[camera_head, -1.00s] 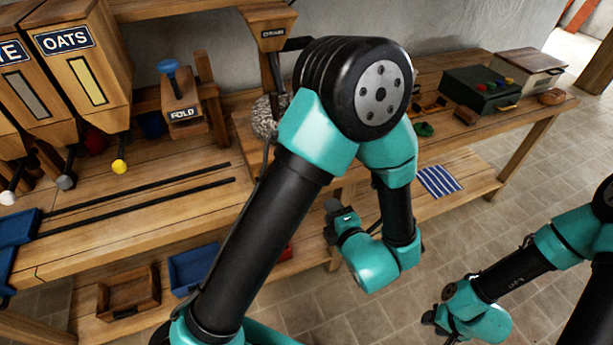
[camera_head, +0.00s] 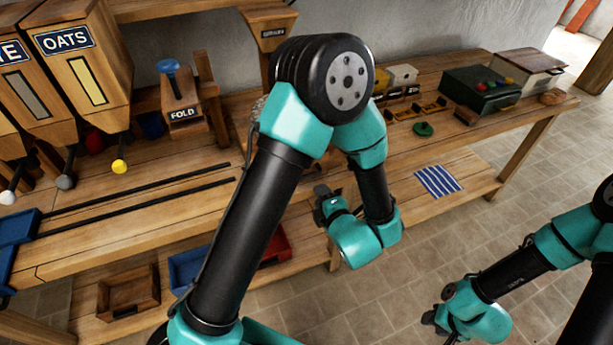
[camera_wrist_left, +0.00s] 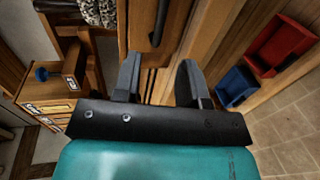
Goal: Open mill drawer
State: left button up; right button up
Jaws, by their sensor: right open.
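The wooden mill (camera_head: 272,50), with a small label on its hopper, stands on the bench behind my left arm. A grey, rough round stone part of it (camera_wrist_left: 98,10) shows at the top of the left wrist view. The drawer cannot be made out for certain; my arm hides the mill's lower part in the head view. A dark bar (camera_wrist_left: 160,22) shows ahead of the fingers in the left wrist view. My left gripper (camera_head: 322,192) is open and empty at the bench's front edge; its two fingers (camera_wrist_left: 160,82) stand apart. My right gripper (camera_head: 432,318) is open, low over the floor, away from the bench.
Oats bin (camera_head: 82,60) and a "FOLD" block (camera_head: 182,100) stand at left. Red tray (camera_head: 275,247) and blue tray (camera_head: 188,268) sit on the lower shelf. A green box (camera_head: 482,90) and striped cloth (camera_head: 438,181) are at right. Floor before the bench is clear.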

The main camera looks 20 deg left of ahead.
pick_arm(q)
jog(key=x, duration=1.1)
jog(key=shift+c, duration=0.2)
grip_shut()
